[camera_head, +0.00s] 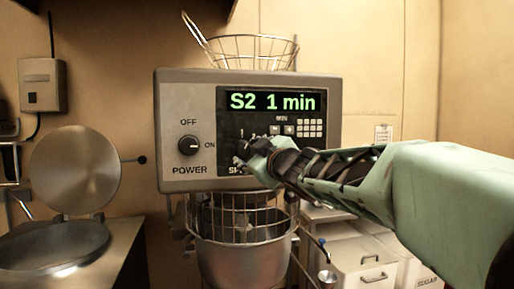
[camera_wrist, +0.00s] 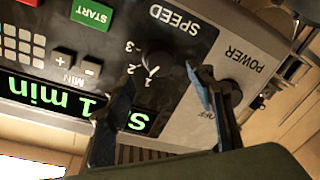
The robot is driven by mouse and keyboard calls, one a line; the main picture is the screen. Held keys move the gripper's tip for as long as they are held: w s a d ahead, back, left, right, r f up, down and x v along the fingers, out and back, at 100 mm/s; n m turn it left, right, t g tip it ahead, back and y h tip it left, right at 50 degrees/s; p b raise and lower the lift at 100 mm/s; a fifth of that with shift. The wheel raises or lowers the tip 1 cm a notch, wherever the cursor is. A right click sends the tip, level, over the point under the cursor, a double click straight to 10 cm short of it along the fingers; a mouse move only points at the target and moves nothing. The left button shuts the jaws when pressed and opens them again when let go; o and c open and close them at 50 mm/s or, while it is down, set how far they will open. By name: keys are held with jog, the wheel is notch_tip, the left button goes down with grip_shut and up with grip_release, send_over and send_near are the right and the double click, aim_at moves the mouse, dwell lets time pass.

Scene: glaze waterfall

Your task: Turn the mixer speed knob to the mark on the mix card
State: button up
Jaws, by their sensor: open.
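The mixer's control panel (camera_head: 229,110) faces me, its green display (camera_head: 272,102) reading "S2 1 min". In the wrist view, which is upside down, the dark speed knob (camera_wrist: 158,68) is by the "SPEED" label and the marks 1, 2 and 3. A white pointer line shows on the knob, near the 2; its exact setting is hard to tell. My gripper (camera_wrist: 160,78) is open, with one finger on each side of the knob; contact cannot be told. In the head view my gripper (camera_head: 247,150) covers the knob. No readable mix card shows.
The power knob (camera_head: 188,145) is left of the speed knob, close to one finger in the wrist view. A green START button (camera_wrist: 92,13) and keypad are nearby. The wire guard and bowl (camera_head: 240,260) are below. A small unreadable notice (camera_head: 383,133) hangs on the wall.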

aim_at(244, 149)
jog(key=shift+p+x, duration=0.65)
jog(key=shift+x, duration=1.85)
